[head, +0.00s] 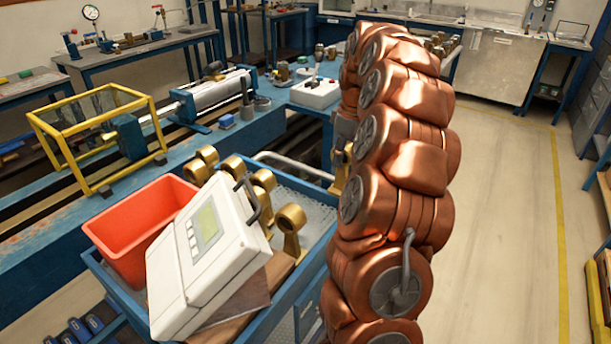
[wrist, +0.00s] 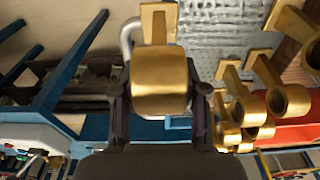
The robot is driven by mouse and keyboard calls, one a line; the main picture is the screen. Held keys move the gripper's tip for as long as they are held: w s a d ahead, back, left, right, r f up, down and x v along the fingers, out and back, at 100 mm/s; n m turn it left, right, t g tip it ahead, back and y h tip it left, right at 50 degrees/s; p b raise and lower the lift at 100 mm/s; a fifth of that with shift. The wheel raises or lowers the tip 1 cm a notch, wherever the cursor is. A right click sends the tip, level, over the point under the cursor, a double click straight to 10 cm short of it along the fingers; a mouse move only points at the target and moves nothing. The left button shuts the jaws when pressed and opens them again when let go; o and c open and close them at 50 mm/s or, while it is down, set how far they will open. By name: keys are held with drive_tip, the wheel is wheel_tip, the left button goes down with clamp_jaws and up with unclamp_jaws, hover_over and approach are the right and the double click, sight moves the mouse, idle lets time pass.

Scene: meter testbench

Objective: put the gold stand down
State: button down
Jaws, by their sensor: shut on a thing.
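The gold stand (wrist: 160,78), a thick ring with a flat foot, is between the two dark fingers of my gripper (wrist: 160,98) in the wrist view. The fingers are shut on its ring from both sides. Its foot lies over the edge of the grey ribbed trolley top in that view; I cannot tell whether it touches. In the head view, part of the held stand (head: 340,168) shows left of my copper arm, near the trolley's far right corner. My arm hides most of the gripper there.
The blue trolley (head: 277,172) carries several other gold stands (head: 291,218), a red bin (head: 125,222) and a white meter case (head: 205,245). Its pale bar handle (head: 290,160) is at the far end. A blue bench (head: 225,145) with equipment lies beyond. Some grey top is bare around the stands.

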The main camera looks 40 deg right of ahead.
drive_tip(key=w+a+f+p, duration=0.2)
drive_tip(key=a+f+p, duration=0.1)
drive_tip(key=a, duration=0.7)
drive_tip(key=shift+w+f, duration=0.25)
drive_tip(key=shift+f, duration=0.55)
drive_tip(key=c, duration=0.6)
unclamp_jaws()
drive_tip(key=r, duration=0.4)
drive_tip(key=s+r+b, duration=0.1)
drive_tip(key=r, duration=0.3)
drive_tip(key=r+b, duration=0.1)
drive_tip(key=r, duration=0.3)
drive_tip(key=shift+s+d, duration=0.25)
drive_tip(key=shift+d, duration=0.05)
drive_tip(key=shift+s, duration=0.1)
